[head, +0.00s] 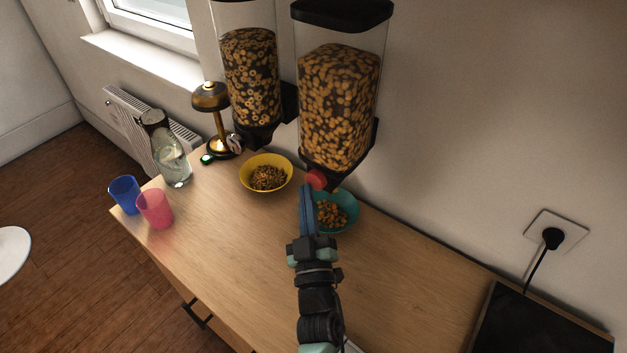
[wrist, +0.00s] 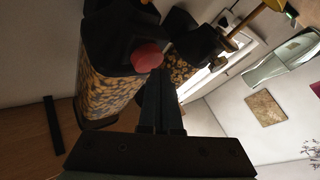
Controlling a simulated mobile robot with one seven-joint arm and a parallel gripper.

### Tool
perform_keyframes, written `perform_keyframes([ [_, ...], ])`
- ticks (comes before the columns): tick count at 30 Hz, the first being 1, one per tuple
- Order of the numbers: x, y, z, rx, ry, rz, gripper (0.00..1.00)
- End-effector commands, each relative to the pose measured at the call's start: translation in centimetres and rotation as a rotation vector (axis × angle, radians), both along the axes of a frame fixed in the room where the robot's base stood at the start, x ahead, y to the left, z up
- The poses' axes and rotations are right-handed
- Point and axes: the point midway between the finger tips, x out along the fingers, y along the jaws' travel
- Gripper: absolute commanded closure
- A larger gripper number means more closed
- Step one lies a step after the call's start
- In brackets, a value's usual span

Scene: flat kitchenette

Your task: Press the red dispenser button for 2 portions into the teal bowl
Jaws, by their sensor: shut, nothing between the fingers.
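The red dispenser button (head: 316,179) sits at the bottom front of the right-hand cereal dispenser (head: 338,105); the button also shows in the wrist view (wrist: 147,57). The teal bowl (head: 347,222) stands under that dispenser with some brown cereal pieces in it, and my arm hides part of its left side. My gripper (head: 306,188) is shut and empty, its fingertips just below the button in the head view. In the wrist view the fingertips (wrist: 160,73) end close beside the button; I cannot tell whether they touch it.
A second dispenser (head: 251,80) with ring cereal hangs to the left above a yellow bowl (head: 265,161) holding cereal. A lamp (head: 211,98), a glass carafe (head: 172,160), a blue cup (head: 125,194) and a pink cup (head: 155,208) stand at the left. The counter's front middle is clear.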

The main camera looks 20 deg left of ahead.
Motion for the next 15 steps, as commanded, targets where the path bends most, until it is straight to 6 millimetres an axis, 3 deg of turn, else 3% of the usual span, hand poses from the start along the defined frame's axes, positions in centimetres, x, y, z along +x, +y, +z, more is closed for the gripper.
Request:
perform_keyframes([
  [15,-1.14,0.48,-0.09,-0.001,-0.001,0.003,1.00],
])
